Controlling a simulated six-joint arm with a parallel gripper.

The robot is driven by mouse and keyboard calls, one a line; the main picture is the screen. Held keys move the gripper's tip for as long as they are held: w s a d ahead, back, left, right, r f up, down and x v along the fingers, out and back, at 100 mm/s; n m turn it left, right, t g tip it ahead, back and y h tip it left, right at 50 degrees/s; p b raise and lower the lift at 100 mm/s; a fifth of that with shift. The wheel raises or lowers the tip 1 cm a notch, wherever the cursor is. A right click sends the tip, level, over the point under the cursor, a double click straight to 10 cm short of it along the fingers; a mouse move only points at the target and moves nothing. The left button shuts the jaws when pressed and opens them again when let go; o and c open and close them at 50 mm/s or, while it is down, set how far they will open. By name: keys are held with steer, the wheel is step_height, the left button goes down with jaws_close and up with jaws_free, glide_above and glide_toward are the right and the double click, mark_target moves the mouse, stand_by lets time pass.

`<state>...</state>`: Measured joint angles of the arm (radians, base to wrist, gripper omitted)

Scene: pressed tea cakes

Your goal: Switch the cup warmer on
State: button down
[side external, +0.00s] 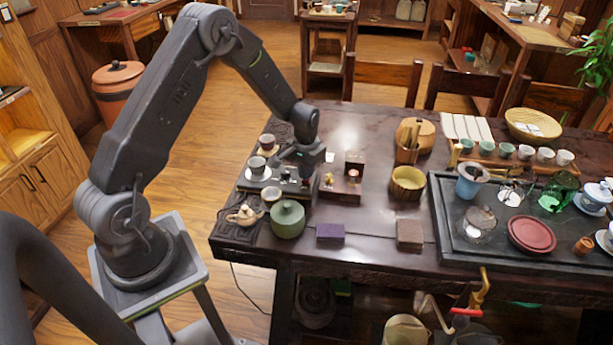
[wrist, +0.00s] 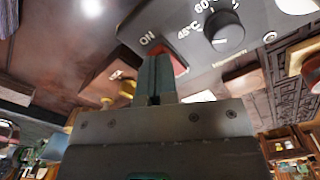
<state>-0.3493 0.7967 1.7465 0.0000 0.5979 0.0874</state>
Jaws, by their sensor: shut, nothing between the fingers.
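The cup warmer (wrist: 190,25) shows in the wrist view as a grey panel with a black knob (wrist: 223,30) and the markings ON, 45°C and 60. A red switch (wrist: 178,62) sits beside the ON marking, partly hidden by my fingers. My gripper (wrist: 157,62) is shut and empty, with its fingertips over or against the switch; I cannot tell whether they touch. In the side external view my gripper (side external: 300,178) is down at the left part of the table, over the warmer, and hides most of it. The switch's position cannot be read.
The dark tea tray (side external: 440,225) lies farther right.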

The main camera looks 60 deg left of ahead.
steer(key=shift+f, duration=0.5)
steer(key=shift+r, duration=3.55)
steer(key=shift+r, duration=0.15)
steer(key=s+d+r+m+t, duration=0.1)
steer(key=s+d+r, duration=0.3)
steer(key=r, duration=0.4)
steer(key=s+d+r+t, duration=0.1)
steer(key=s+d+r, duration=0.2)
steer(key=d+r, duration=0.35)
steer(key=s+d+r+m+t, duration=0.1)
steer(key=s+r, duration=0.3)
steer(key=s, duration=0.4)
steer(key=s+d+r+m+t, duration=0.1)
steer(key=s+d+r, duration=0.3)
steer(key=s, duration=0.5)
steer(key=shift+d+t, duration=0.15)
steer(key=shift+t, duration=0.65)
